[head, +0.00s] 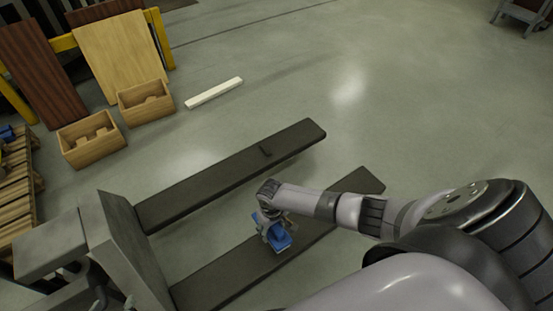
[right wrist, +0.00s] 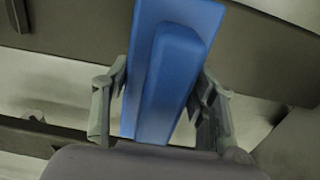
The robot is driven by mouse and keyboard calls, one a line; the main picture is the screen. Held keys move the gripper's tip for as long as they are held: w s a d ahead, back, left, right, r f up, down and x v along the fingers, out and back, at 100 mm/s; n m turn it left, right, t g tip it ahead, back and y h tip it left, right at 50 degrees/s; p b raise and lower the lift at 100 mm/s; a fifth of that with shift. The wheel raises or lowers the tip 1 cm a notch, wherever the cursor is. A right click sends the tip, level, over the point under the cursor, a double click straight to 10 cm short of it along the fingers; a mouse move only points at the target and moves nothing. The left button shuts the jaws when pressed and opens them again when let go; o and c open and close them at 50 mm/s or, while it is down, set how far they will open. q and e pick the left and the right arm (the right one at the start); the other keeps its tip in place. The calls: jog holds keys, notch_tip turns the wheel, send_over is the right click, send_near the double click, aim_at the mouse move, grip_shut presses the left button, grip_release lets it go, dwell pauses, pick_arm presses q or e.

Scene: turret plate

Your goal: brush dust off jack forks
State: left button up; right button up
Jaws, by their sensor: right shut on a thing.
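The pallet jack (head: 120,240) stands at the lower left in the head view. Its two dark flat forks, the far fork (head: 215,182) and the near fork (head: 220,277), reach up and to the right. My right gripper (head: 276,230) is shut on a blue brush (head: 280,241) over the near fork. The brush also shows between the two fingers in the right wrist view (right wrist: 172,70). I cannot tell whether its underside touches the fork. No dust can be made out on the forks. My left gripper is not in view.
Two wooden boxes (head: 92,140) (head: 146,103), a white bar (head: 214,92) and leaning boards (head: 118,55) stand beyond. A wooden pallet (head: 18,185) is at the left edge.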

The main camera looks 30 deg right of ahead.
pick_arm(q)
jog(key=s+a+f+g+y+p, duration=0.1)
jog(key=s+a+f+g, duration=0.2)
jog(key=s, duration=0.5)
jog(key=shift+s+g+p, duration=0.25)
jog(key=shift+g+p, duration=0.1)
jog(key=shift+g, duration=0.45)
